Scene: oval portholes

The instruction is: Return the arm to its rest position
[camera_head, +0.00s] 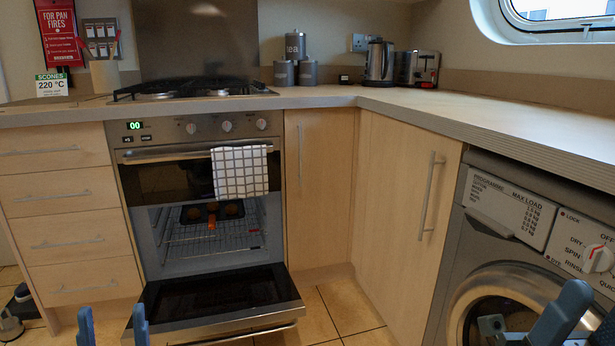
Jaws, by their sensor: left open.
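My left gripper (113,315) shows at the bottom left as two blue fingers standing apart, with nothing between them. It is in front of the left edge of the lowered oven door (220,302); I cannot tell whether it touches the door. Blue and dark parts of my right arm show at the bottom right, in front of the washing machine, cut off by the picture edge. Whether the right jaws are open does not show. The oven (160,188) is open, and a dark tray (212,211) with brown round items sits on its wire rack (195,238).
A checked towel (240,171) hangs on the oven front. The worktop (440,108) carries canisters, a kettle (379,62) and a toaster (420,68). Drawers (65,205) stand at left, the washing machine (500,225) at right. Tiled floor (335,308) is free between the door and right cupboard.

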